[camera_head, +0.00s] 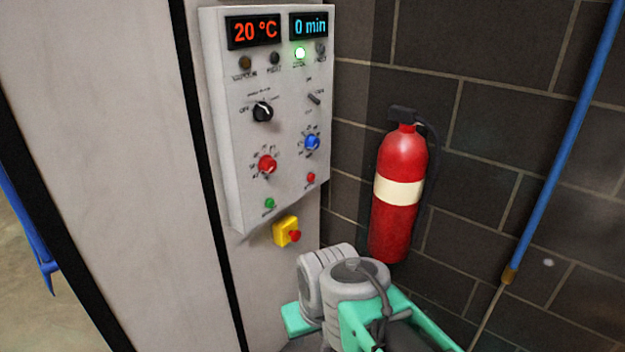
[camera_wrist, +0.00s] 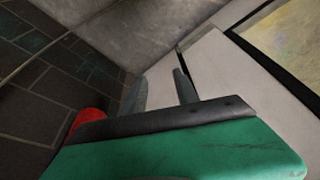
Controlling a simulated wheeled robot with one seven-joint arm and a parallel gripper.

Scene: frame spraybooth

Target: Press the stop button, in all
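A light grey control panel (camera_head: 230,140) is mounted on the pale booth wall. Low on it are a small red push button (camera_head: 311,177) at the right and a small green one (camera_head: 269,203) at the left; their labels are too small to read. Below the panel is a yellow box (camera_head: 282,230) with a red mushroom button (camera_head: 295,236). My arm shows in front and below; my gripper is not visible in the head view. In the wrist view my gripper (camera_wrist: 160,78) has its two fingers apart with nothing between them. No buttons show there.
A red fire extinguisher (camera_head: 393,220) hangs on the dark block wall, close behind my arm; its red edge shows in the wrist view (camera_wrist: 86,119). A blue pipe (camera_head: 567,140) runs at the right. The panel also has a red knob (camera_head: 267,164) and a blue knob (camera_head: 312,142).

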